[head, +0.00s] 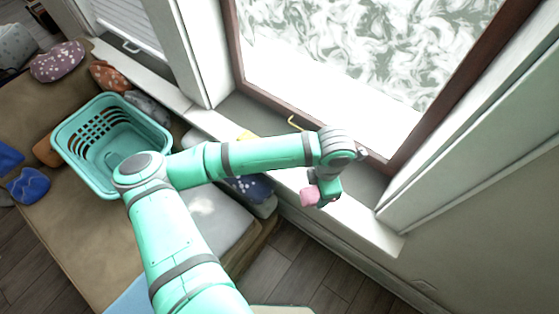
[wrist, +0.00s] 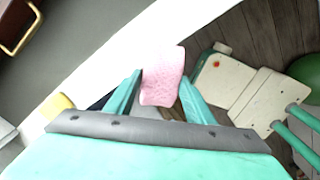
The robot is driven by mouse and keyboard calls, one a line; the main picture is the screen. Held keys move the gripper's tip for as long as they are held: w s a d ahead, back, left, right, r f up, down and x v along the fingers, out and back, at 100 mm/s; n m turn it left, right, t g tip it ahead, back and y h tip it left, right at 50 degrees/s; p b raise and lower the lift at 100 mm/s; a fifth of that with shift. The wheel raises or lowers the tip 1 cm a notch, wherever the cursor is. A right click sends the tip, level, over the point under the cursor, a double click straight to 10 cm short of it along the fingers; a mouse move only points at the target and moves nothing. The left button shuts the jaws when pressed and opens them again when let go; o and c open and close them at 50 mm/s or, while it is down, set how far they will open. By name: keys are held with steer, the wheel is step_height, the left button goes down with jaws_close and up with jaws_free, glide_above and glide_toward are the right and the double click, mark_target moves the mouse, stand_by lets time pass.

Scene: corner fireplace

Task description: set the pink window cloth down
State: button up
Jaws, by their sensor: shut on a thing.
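The pink window cloth (head: 309,197) is a small pale-pink block-like piece at the end of my arm. In the wrist view the cloth (wrist: 163,72) sits between my two teal fingers and sticks out past their tips. My gripper (wrist: 160,92) is shut on it. In the head view, cloth and gripper are over or beside the inner edge of the white window sill (head: 360,222); I cannot tell their height above it.
An empty-looking teal basket (head: 75,130) stands on the brown sofa at left, among several cushions. The sill's right end looks clear.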

steer(key=shift+s+d+r+n, duration=0.85)
steer(key=shift+s+r+n, duration=0.7)
steer(key=shift+s+n, duration=2.5)
steer(key=shift+n, duration=0.25)
steer(key=w+f, duration=0.1)
steer(key=w, duration=0.2)
steer(key=w+d+f, duration=0.1)
steer(key=w+f, duration=0.1)
steer(key=w, duration=0.1)
steer(key=w+d+f, duration=0.1)
steer(key=w, duration=0.2)
steer(key=shift+w+f, duration=0.2)
steer(key=shift+w, duration=0.2)
steer(key=w+f, duration=0.2)
steer(key=f, duration=0.1)
steer(key=w+f, duration=0.1)
steer(key=shift+w+d+f, duration=0.25)
steer(key=shift+d, duration=0.1)
steer(key=shift+w+d+f, duration=0.1)
steer(key=shift+w+f, duration=0.35)
steer(key=shift+f, duration=0.2)
step_height(320, 180, down, 2)
steer(key=shift+f, duration=0.4)
steer(key=shift+w+f, duration=0.1)
steer(key=shift+f, duration=0.05)
